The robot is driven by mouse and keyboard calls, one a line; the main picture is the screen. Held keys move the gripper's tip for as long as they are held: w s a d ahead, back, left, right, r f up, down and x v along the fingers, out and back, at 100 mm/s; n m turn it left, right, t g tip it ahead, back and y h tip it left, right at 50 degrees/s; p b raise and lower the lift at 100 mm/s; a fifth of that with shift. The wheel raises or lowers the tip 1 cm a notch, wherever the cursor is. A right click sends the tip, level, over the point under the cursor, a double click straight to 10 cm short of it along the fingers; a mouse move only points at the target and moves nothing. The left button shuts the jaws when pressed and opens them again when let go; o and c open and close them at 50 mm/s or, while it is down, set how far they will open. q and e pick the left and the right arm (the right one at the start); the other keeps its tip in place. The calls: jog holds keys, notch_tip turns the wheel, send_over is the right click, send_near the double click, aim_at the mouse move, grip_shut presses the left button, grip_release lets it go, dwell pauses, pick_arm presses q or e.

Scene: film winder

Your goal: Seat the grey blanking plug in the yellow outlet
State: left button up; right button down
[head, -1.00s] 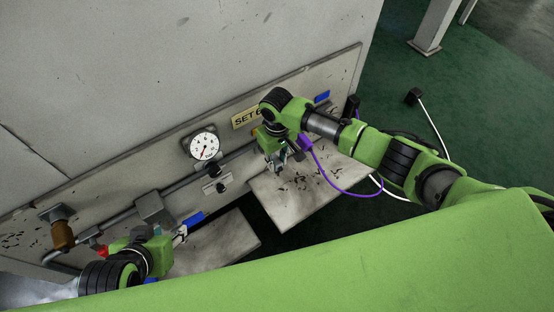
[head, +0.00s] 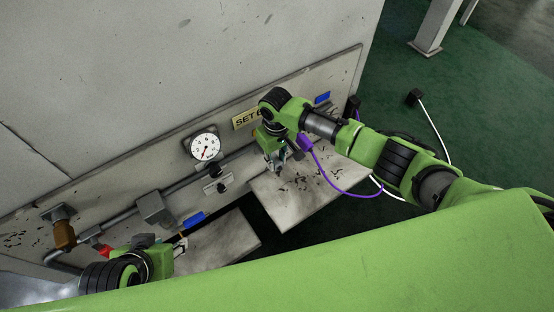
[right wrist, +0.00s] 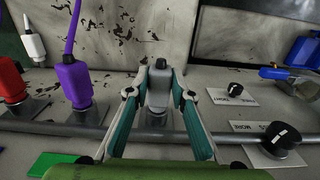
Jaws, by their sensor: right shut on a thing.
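The grey blanking plug (right wrist: 159,86) is between the two fingers of my right gripper (right wrist: 160,95) in the right wrist view. My right gripper is shut on it. A grey metal fitting (right wrist: 154,118) is just below the plug; I cannot tell whether the two touch. In the head view my right gripper (head: 275,164) is by the panel, above the right-hand plate, and the plug is too small to make out. I cannot make out the yellow outlet in either view. My left gripper (head: 182,244) is at lower left, below a blue handle; its opening is unclear.
In the right wrist view a purple plug (right wrist: 75,82) with a cable stands left of the grey one, with a red plug (right wrist: 12,82) and a white plug (right wrist: 33,42) farther left. Black knobs (right wrist: 281,138) are at right. A pipe (right wrist: 115,134) crosses in front. The head view shows a gauge (head: 205,147).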

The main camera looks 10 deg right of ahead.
jog(key=c, duration=1.7)
grip_release()
jog(key=shift+w, duration=0.15)
notch_tip(320, 180, up, 12)
